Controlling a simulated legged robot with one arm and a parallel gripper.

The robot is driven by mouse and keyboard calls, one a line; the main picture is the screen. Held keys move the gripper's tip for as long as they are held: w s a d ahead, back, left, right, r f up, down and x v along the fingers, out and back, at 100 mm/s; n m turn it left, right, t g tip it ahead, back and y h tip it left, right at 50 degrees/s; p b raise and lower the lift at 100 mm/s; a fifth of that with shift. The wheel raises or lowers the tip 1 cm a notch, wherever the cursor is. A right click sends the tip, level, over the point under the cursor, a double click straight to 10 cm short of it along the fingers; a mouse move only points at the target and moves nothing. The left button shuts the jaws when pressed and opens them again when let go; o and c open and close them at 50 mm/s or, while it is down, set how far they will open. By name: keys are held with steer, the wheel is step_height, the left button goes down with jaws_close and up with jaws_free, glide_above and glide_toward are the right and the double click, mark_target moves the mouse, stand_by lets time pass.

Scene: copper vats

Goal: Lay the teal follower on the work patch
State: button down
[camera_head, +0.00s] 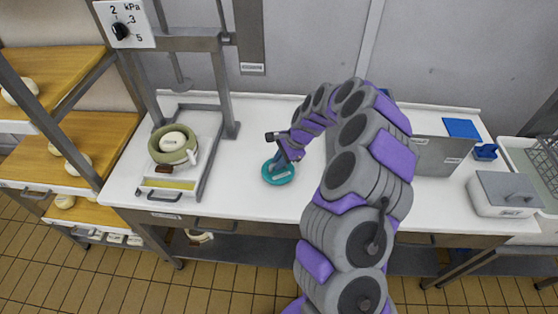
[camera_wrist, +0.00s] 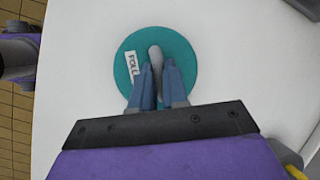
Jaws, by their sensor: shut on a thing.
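The teal follower (camera_head: 279,177) is a flat round disc with a white label. It is on or just above the white worktop, left of centre in the head view; I cannot tell whether it touches. In the wrist view the teal follower (camera_wrist: 183,48) fills the top middle, its label partly showing "FOLL". My gripper (camera_wrist: 156,72) is shut on the grey upright handle at the disc's middle. In the head view my gripper (camera_head: 281,162) is above the disc, small and partly hidden by the arm. No marked work patch can be made out on the white top.
A press frame (camera_head: 220,100) stands to the left with a green mould (camera_head: 172,145) holding a pale cheese. A grey box (camera_head: 435,155) with a blue cloth (camera_head: 461,128) and a lidded grey container (camera_head: 505,193) stand to the right. White worktop (camera_head: 240,200) around the disc is clear.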

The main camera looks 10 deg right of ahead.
steer(key=shift+f, duration=0.6)
stand_by(0.4)
steer(key=c, duration=1.1)
jaws_free()
steer(key=shift+o, duration=0.2)
steer(key=shift+r, duration=0.1)
steer(key=shift+r+p, duration=2.8)
steer(key=shift+r, duration=0.6)
